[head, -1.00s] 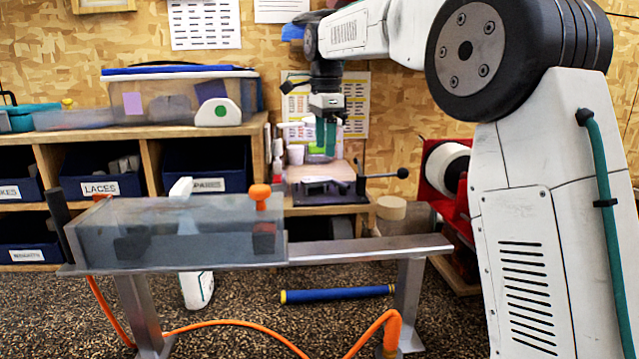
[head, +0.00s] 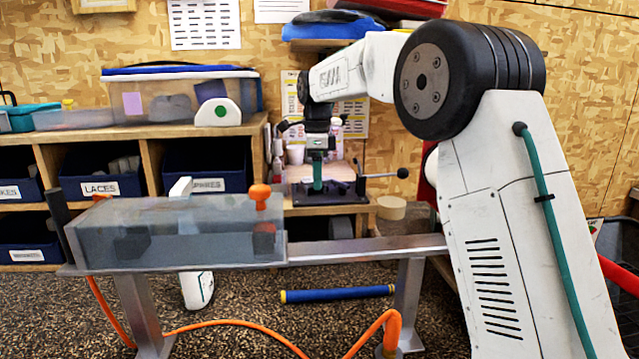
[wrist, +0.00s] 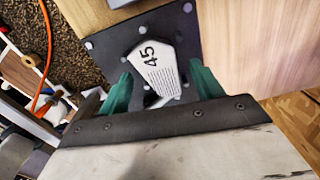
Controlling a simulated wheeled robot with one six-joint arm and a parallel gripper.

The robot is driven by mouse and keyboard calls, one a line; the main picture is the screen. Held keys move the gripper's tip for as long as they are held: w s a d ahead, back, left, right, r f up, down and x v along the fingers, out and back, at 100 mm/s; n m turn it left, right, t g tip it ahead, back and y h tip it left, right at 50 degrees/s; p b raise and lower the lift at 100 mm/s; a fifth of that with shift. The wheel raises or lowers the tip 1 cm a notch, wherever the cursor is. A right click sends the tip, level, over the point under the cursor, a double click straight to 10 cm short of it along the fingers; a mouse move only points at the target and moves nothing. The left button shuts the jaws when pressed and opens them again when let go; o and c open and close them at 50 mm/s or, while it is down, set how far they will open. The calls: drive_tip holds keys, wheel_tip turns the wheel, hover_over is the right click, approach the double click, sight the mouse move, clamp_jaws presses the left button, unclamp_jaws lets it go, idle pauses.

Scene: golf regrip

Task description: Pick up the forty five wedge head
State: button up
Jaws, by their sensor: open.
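The wedge head (wrist: 155,65) is a pale metal piece marked "45" with grooved lines on its face. In the wrist view it lies on a dark plate (wrist: 185,28) with bolt heads at its corners. My gripper (wrist: 165,85) has green fingers, open, one on each side of the wedge head's lower part. I cannot tell whether they touch it. In the head view my gripper (head: 317,180) points down over the dark plate on the small wooden bench (head: 345,172); the wedge head is hidden or too small to make out there.
A lever with a black ball knob (head: 402,173) sticks out right of the plate. A clear-walled tank (head: 170,235) with an orange knob stands on a metal bench in front. Shelves with blue bins (head: 100,172) stand at left. An orange hose (head: 240,324) lies on the floor.

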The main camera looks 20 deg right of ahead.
drive_tip(key=c, duration=1.1)
drive_tip(key=shift+o, duration=0.2)
drive_tip(key=shift+r, duration=0.8)
drive_tip(key=shift+s+r, duration=0.25)
drive_tip(key=shift+r, duration=0.3)
drive_tip(key=shift+s+r, duration=0.2)
drive_tip(key=shift+r, duration=0.35)
drive_tip(key=s+r, duration=0.1)
drive_tip(key=s, duration=1.4)
drive_tip(key=shift+r, duration=0.15)
